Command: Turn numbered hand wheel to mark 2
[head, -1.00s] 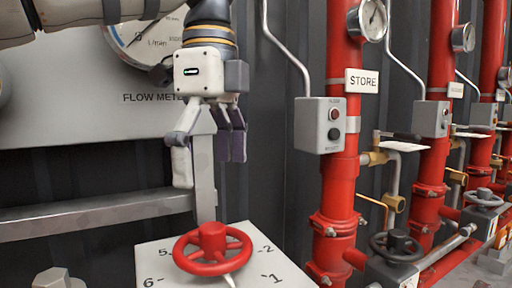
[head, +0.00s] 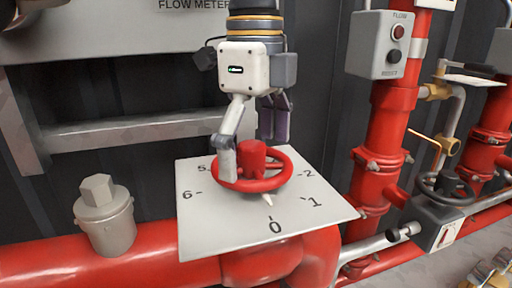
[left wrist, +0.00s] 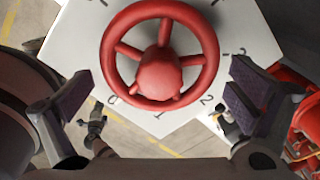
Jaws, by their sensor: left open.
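The red numbered hand wheel (head: 253,170) sits on a white dial plate (head: 208,232), with marks 0, 1, 2, 5 and 6 readable. A white pointer (head: 268,199) under the rim points close to mark 0. My left gripper (head: 250,135) is open, pointing down over the wheel. One finger is at the rim's left side, the other behind the hub; contact cannot be told. In the left wrist view the wheel (left wrist: 159,70) lies between the spread fingers of the gripper (left wrist: 160,100), with 0, 1 and 2 readable. My right gripper is not in view.
A grey capped fitting (head: 105,215) stands on the red horizontal pipe (head: 60,260) at left. A grey rail (head: 140,133) runs behind. At right are a red vertical pipe (head: 385,130), a grey button box (head: 378,45) and a dark hand wheel (head: 445,187).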

